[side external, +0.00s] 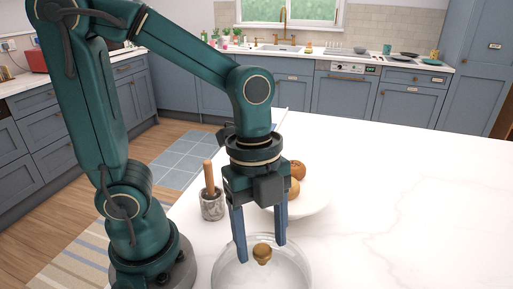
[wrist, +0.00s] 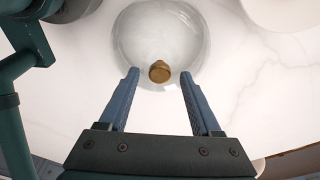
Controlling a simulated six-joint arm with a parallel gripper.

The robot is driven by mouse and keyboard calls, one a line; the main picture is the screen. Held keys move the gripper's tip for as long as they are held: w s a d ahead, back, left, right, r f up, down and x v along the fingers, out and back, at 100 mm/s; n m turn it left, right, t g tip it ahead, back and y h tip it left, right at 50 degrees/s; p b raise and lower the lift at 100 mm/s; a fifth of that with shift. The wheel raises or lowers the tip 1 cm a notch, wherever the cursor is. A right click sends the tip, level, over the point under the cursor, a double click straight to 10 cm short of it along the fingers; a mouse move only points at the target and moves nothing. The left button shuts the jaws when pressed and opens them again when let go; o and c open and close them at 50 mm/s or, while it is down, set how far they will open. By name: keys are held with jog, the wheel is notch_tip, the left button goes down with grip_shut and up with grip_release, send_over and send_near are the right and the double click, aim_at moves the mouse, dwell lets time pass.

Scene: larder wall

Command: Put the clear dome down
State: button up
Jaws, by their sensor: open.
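The clear dome (side external: 284,272) is a see-through glass cover with a round wooden knob (side external: 262,254) on top. It is at the bottom of the side external view, on the white counter, and its lower part is cut off. My gripper (side external: 262,250) points down over it, open, with one blue finger on each side of the knob. In the wrist view the dome (wrist: 150,35) is at the top middle. Its knob (wrist: 160,72) shows between and just beyond the fingertips of my gripper (wrist: 159,75), with clear gaps on both sides. What lies under the dome cannot be told.
A white plate or bowl (side external: 318,200) with several brown, rounded baked goods (side external: 297,170) stands behind my gripper. A grey stone mortar (side external: 212,205) with a wooden pestle (side external: 209,175) is to its left. The white counter (side external: 420,200) is clear on the right.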

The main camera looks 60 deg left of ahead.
notch_tip(320, 180, up, 10)
jog(key=a, duration=0.2)
jog(key=a+f+n+t+y, duration=0.1)
jog(key=a+f+n+t, duration=0.1)
jog(key=n, duration=0.7)
jog(key=a+f+n+t, duration=0.2)
jog(key=n+t, duration=0.1)
jog(key=n, duration=0.6)
jog(key=shift+s+a+f+t+y, duration=0.2)
jog(key=shift+f+t+y, duration=0.1)
jog(key=shift+f+y, duration=0.1)
